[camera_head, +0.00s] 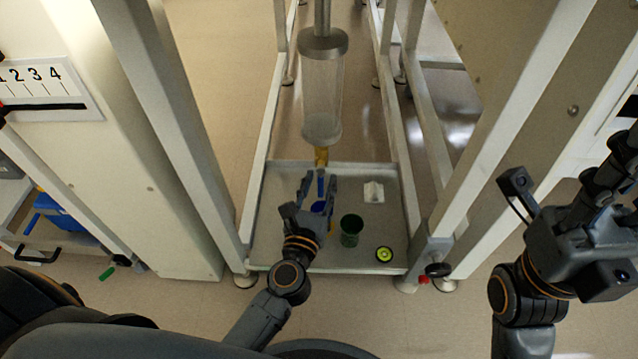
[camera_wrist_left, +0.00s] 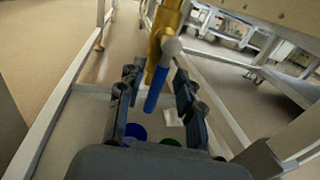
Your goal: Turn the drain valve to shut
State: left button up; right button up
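The drain valve has a brass body (camera_head: 321,156) below a clear cylinder (camera_head: 322,100). Its blue lever (camera_head: 320,184) points down, roughly in line with the brass body. In the left wrist view the brass body (camera_wrist_left: 165,30) is at the top, and the blue lever (camera_wrist_left: 156,90) hangs between my fingers with gaps on both sides. My left gripper (camera_head: 319,188) is open around the lever, with no clear contact. My right gripper (camera_head: 560,220) is at the far right, away from the valve; its fingers do not show clearly.
Below the valve, a grey tray (camera_head: 268,225) holds a blue container (camera_head: 318,207), a green cup (camera_head: 351,230), a yellow-green round item (camera_head: 384,254) and a small white piece (camera_head: 373,192). White frame posts (camera_head: 170,120) stand on both sides. Open space surrounds the clear cylinder.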

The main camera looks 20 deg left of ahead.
pick_arm(q)
grip_shut()
